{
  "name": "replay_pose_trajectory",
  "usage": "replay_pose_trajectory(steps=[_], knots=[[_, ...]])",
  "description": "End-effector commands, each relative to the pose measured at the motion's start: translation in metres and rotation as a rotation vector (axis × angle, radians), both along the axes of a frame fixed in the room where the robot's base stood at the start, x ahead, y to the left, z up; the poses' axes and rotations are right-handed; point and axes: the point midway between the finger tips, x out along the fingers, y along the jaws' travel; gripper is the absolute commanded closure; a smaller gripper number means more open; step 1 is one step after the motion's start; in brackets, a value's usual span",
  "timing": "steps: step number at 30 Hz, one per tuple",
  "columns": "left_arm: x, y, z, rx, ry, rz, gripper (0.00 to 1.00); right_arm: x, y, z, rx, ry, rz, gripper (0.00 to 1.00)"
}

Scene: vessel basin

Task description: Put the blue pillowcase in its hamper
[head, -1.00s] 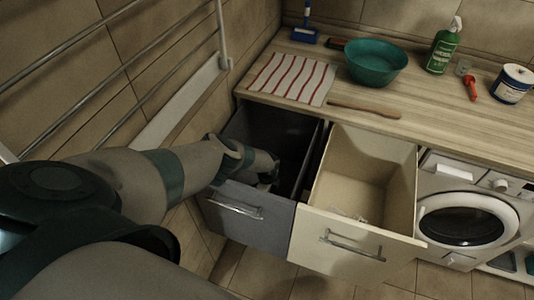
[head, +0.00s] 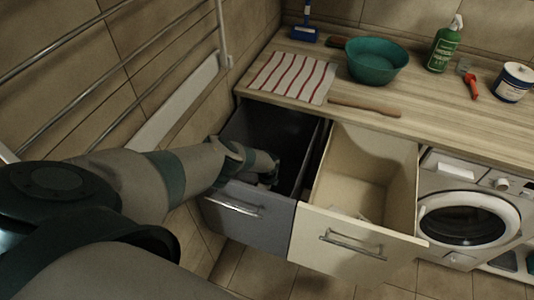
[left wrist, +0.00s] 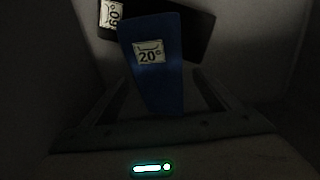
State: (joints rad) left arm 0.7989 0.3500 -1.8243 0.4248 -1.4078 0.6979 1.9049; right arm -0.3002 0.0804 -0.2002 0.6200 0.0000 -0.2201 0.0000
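The blue cloth (left wrist: 155,72) carries a white 20° tag. It lies inside the dark grey pull-out hamper (head: 248,215), in the left wrist view. My left gripper (left wrist: 162,85) reaches down into that hamper. Its fingers stand apart on either side of the blue cloth, with dark gaps showing between cloth and fingers. In the head view the hamper's front wall and my wrist hide the fingertips and the cloth. My right gripper is out of view.
A black cloth (left wrist: 190,32) with a 60° tag lies behind the blue one. A cream pull-out hamper (head: 345,240) stands open to the right, beside the washing machine (head: 462,222). The counter (head: 430,108) above holds a teal basin (head: 376,64) and a striped towel (head: 288,77).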

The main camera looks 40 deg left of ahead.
Motion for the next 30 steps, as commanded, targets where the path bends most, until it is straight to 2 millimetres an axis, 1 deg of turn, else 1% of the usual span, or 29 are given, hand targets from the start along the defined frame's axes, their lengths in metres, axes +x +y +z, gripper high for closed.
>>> replay_pose_trajectory(steps=[8, 14, 20, 26, 30], knots=[[0.0, 0.0, 0.003, 0.0, 0.0, -0.001, 0.18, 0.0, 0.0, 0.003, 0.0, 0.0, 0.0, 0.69], [0.0, 0.0, 0.017, 0.0, 0.0, -0.001, 0.18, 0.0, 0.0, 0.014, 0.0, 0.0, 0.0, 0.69], [0.001, 0.0, 0.042, 0.0, -0.001, -0.001, 0.18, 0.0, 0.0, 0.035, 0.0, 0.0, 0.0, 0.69], [0.001, 0.001, 0.074, 0.0, -0.001, -0.002, 0.18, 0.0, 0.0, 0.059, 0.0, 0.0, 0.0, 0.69], [0.001, 0.001, 0.099, -0.001, -0.001, -0.003, 0.18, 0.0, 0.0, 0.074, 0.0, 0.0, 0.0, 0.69]])
